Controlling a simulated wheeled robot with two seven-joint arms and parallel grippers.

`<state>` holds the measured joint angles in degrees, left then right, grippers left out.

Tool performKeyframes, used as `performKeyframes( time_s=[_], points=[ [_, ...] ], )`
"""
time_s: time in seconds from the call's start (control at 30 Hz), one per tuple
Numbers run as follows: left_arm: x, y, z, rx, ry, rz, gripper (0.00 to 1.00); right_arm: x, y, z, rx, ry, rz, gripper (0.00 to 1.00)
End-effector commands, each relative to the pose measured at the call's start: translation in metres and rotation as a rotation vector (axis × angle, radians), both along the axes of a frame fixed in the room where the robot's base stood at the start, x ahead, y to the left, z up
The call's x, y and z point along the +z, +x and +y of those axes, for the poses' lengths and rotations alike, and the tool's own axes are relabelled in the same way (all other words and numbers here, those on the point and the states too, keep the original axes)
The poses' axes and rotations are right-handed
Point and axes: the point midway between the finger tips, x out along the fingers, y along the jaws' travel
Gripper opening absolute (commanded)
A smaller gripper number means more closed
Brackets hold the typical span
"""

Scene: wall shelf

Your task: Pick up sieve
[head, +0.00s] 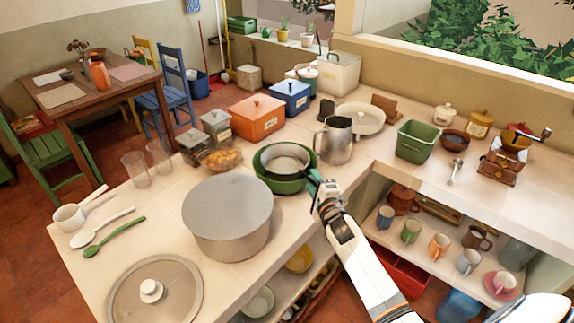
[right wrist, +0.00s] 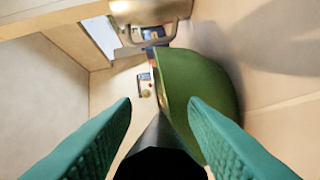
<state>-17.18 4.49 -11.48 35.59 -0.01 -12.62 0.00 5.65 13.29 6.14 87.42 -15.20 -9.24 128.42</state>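A grey metal round vessel, which looks like the sieve (head: 284,161), sits inside a green bowl (head: 262,180) near the counter's inner edge. My right gripper (head: 318,180) is at the right side of the bowl, beside the sieve's rim. In the right wrist view its two teal fingers (right wrist: 160,104) stand apart. A dark tapering piece, probably the sieve's handle (right wrist: 160,160), lies between them, with no clear grip on it. The green bowl (right wrist: 200,85) shows just beyond the fingertips. The sieve's basket is hidden there. My left gripper is not in view.
A large grey pot (head: 228,215) stands left of the bowl, and a metal jug (head: 336,140) stands close behind on the right. A lid (head: 155,290) lies at front left. Mugs (head: 411,231) stand on the lower shelf.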

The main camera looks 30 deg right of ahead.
Motion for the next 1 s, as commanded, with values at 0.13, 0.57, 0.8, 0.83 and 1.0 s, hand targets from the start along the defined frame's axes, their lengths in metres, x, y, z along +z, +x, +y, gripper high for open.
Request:
performKeyframes(
  time_s=[0.13, 0.57, 0.8, 0.83, 1.0],
  points=[
    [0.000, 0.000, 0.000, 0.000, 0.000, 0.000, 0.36, 0.000, 0.000, 0.000, 0.000, 0.000, 0.000, 0.17],
    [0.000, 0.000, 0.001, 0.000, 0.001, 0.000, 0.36, 0.001, 0.000, 0.000, 0.000, -0.001, -0.003, 0.00],
    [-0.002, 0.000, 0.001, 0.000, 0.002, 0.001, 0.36, 0.029, 0.000, 0.000, 0.002, -0.003, -0.008, 0.00],
    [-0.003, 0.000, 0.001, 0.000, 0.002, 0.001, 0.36, 0.035, 0.000, -0.001, 0.000, -0.004, -0.009, 0.00],
    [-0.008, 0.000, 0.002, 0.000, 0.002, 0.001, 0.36, 0.069, 0.000, 0.000, 0.000, -0.003, -0.009, 0.00]
  ],
)
